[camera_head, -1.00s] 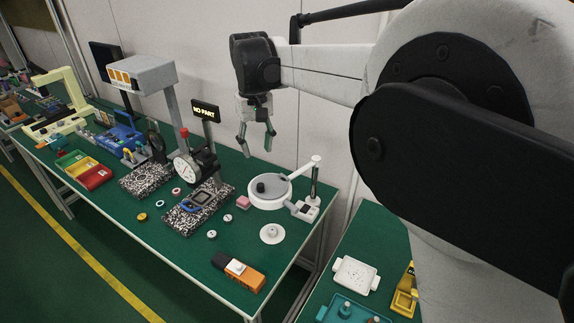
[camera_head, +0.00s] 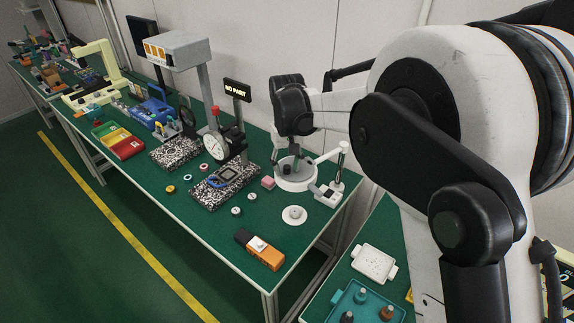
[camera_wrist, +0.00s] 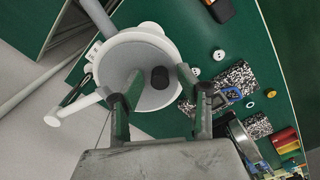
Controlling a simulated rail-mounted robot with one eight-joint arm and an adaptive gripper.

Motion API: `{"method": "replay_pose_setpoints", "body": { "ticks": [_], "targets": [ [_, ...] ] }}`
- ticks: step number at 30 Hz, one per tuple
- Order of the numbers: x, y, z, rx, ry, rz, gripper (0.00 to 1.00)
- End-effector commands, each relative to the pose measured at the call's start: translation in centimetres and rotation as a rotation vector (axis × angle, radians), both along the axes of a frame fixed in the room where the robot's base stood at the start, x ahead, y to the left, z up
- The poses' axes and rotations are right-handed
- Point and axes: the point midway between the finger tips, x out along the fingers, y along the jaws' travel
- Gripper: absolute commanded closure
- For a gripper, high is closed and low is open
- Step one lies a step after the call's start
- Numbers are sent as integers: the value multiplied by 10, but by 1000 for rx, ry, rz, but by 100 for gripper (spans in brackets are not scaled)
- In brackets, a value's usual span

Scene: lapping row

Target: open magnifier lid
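The magnifier has a round white rim (camera_head: 296,187) with a grey lid inside, near the back right of the green table. In the wrist view, the grey lid (camera_wrist: 140,68) lies flat in the rim and carries a short black knob (camera_wrist: 160,77). My gripper (camera_head: 289,168) points down over the magnifier, and its wrist covers part of it in the head view. In the wrist view the two fingers are apart, with the knob showing between their tips. I cannot tell whether either finger touches the knob or how high the tips are above the lid.
The magnifier's white post (camera_head: 341,165) stands just right of the rim. A dial gauge (camera_head: 217,146) on a speckled base and a NO PART sign (camera_head: 237,90) stand left.

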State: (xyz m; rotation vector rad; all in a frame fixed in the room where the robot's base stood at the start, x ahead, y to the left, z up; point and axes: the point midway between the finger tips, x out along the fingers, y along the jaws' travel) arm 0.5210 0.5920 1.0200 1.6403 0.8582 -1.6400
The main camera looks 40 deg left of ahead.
Motion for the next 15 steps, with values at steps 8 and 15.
{"method": "replay_pose_setpoints", "body": {
  "ticks": [8,15],
  "targets": [
    [0,0,0,0,0,0,71],
    [0,0,0,0,0,0,100]
  ]
}}
